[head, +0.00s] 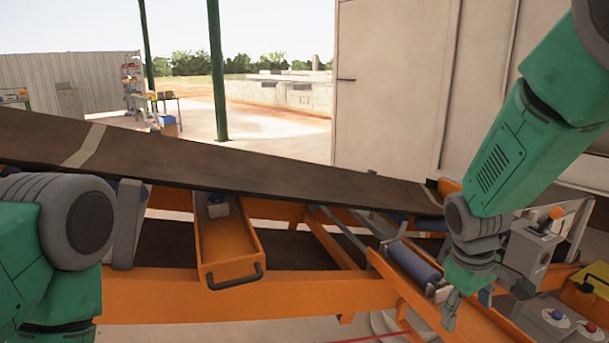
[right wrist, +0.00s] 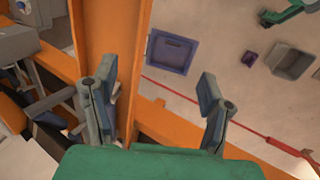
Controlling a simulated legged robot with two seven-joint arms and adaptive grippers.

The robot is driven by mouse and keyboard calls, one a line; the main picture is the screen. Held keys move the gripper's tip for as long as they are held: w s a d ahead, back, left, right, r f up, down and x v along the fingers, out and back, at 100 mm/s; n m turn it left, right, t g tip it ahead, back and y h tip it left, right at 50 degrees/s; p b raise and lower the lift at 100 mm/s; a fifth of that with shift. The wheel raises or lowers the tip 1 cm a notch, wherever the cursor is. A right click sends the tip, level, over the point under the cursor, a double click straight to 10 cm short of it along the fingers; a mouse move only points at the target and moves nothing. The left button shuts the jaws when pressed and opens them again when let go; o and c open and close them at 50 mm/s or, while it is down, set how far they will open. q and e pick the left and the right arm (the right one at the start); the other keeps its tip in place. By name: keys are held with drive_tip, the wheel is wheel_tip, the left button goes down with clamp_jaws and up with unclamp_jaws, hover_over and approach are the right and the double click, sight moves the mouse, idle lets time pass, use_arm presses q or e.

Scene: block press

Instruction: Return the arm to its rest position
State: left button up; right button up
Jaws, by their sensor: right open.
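My right arm comes in from the upper right in the head view. Its gripper (head: 468,300) hangs over the orange frame at the lower right, in front of the control box. In the right wrist view the right gripper (right wrist: 160,100) is open, with its two fingers well apart and nothing between them. An orange beam (right wrist: 108,45) passes by the left finger; I cannot tell whether they touch. My left arm shows at the left edge of the head view, but its gripper is out of sight.
A dark conveyor belt (head: 230,166) slopes across the scene. An orange tray (head: 228,250) with a handle hangs in front. A control box (head: 532,245) and a button panel (head: 562,318) stand at the right. On the floor are a blue crate (right wrist: 172,52) and a grey bin (right wrist: 294,60).

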drive_tip(key=s+f+m+y+b, duration=0.1)
drive_tip(key=s+f+b, duration=0.1)
drive_tip(key=s+f, duration=0.6)
drive_tip(key=s+f+b, duration=0.2)
drive_tip(key=s+f, duration=0.2)
drive_tip(key=f, duration=0.9)
use_arm(q)
wheel_tip(320, 180, down, 7)
drive_tip(key=b, duration=0.3)
drive_tip(key=shift+f, duration=0.15)
use_arm(e)
drive_tip(key=s+f+m, duration=0.1)
drive_tip(key=s+f, duration=0.4)
drive_tip(key=s, duration=0.4)
drive_tip(key=s+a+f+m+y, duration=0.1)
drive_tip(key=s+f, duration=0.4)
drive_tip(key=s, duration=0.3)
drive_tip(key=shift+s+m, duration=0.4)
use_arm(q)
drive_tip(key=shift+s, duration=0.1)
use_arm(e)
drive_tip(key=shift+a, duration=0.1)
